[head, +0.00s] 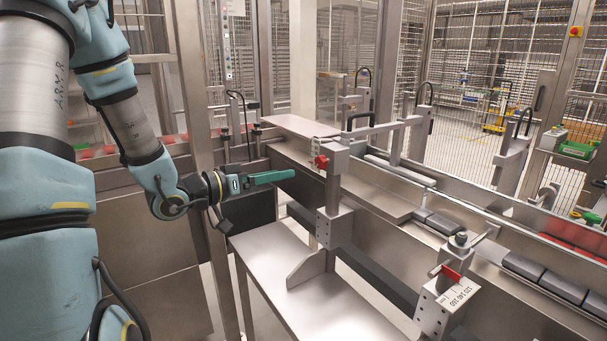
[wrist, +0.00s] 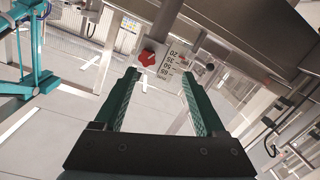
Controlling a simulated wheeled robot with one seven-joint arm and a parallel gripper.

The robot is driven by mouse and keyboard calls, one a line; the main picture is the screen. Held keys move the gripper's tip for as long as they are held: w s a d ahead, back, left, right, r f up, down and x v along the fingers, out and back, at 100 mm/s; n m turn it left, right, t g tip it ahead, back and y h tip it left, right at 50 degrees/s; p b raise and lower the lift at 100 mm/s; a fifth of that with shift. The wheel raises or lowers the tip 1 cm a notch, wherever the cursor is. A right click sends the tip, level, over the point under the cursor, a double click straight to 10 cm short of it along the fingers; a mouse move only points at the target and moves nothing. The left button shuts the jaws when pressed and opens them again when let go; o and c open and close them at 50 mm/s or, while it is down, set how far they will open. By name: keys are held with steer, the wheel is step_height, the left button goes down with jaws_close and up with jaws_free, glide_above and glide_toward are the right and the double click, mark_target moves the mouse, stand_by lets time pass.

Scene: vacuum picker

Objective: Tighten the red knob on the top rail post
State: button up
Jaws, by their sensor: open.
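The red knob (head: 321,162) sits on the left side of the clamp at the head of the upright rail post (head: 332,202), near the middle of the head view. In the wrist view the red knob (wrist: 148,57) shows beyond the tip of the left finger, beside a white number scale (wrist: 174,62). My gripper (head: 292,175) has long green fingers and points right at the post, a little short of the knob and slightly lower in the picture. In the wrist view my gripper (wrist: 160,78) is open, with nothing between its fingers. The knob's far side is hidden.
A second post (head: 440,290) with a red lever (head: 450,273) and a scale plate stands front right. A steel shelf (head: 285,270) lies below my gripper. The conveyor carries dark grey blocks (head: 545,277) at the right. A steel frame column (head: 195,80) stands close beside my arm.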

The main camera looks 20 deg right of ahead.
mark_target(318, 163)
steer(key=shift+h, duration=0.5)
steer(key=p+x, duration=0.1)
steer(key=x, duration=0.2)
steer(key=s+p+x, duration=0.1)
steer(key=x, duration=0.3)
steer(key=p+x, duration=0.1)
steer(key=x, duration=0.2)
steer(key=shift+s+d+r, duration=0.25)
steer(key=shift+d+r, duration=0.1)
steer(key=shift+r, duration=0.05)
steer(key=shift+c, duration=0.3)
jaws_close()
